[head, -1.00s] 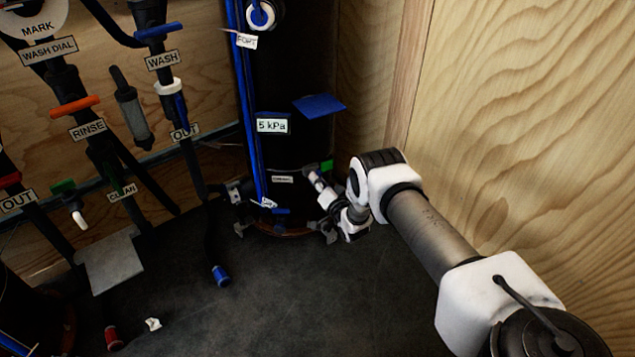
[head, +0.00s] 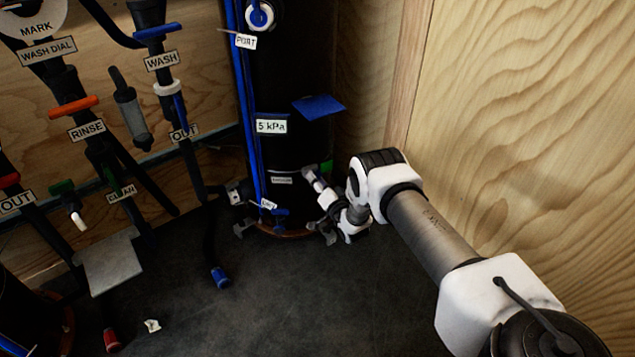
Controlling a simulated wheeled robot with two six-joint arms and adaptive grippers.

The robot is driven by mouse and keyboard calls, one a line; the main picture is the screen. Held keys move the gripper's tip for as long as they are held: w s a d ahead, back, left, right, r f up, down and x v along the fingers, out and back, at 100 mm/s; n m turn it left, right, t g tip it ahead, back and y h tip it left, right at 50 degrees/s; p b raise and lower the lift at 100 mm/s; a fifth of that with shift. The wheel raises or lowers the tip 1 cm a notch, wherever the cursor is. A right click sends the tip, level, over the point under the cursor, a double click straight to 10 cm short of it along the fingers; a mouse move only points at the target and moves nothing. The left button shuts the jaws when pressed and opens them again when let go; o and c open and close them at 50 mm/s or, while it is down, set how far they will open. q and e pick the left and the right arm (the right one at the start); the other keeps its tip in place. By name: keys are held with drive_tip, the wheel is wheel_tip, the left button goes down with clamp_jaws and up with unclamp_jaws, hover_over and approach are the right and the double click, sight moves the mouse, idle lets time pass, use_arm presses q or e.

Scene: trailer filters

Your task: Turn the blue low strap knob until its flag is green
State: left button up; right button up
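A tall black filter cylinder (head: 285,90) stands on the dark floor, with blue lines down its left side. A thin strap with a small label (head: 282,180) runs around its lower part. A small green flag (head: 326,167) shows at the strap's right end. My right gripper (head: 311,174) reaches in from the right to the strap end, just below and left of the flag. I cannot make out the strap knob there; the gripper seems to cover it. The fingers are too small to tell open from shut. My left gripper is not in view.
A blue plate (head: 319,106) sticks out above, beside the 5 kPa label (head: 272,126). Clamps hold the cylinder's base. Pipes with coloured valves, such as the orange rinse handle (head: 74,107), stand left. A wooden wall (head: 530,110) closes the right.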

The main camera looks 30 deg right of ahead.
drive_tip(key=s+a, duration=0.1)
drive_tip(key=s, duration=1.1)
drive_tip(key=shift+a, duration=0.1)
